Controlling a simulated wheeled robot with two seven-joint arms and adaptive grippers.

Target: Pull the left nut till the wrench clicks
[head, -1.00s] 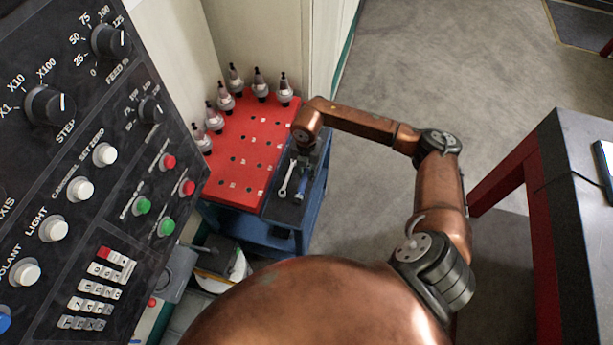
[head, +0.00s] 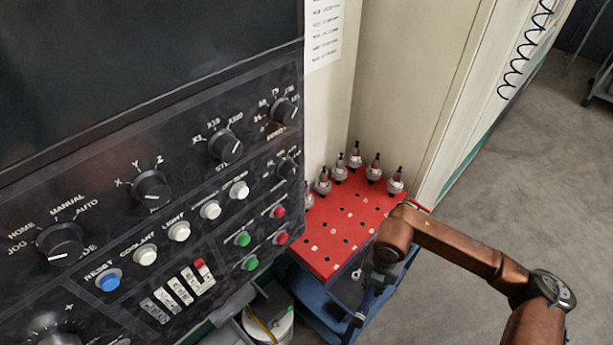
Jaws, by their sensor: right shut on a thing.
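My right gripper (head: 372,292) is small and partly hidden under the wrist. It is shut on what looks like a wrench (head: 357,319) at the tray; the grip itself is hard to see. No nut and no mould base is in view. My left gripper is out of view.
The red cart top (head: 340,232) has rows of holes and several tool holders (head: 374,168) along its back edges. A machine control panel (head: 150,235) with knobs and buttons fills the left. A white bucket (head: 268,318) stands below. Grey floor (head: 510,170) is clear at right.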

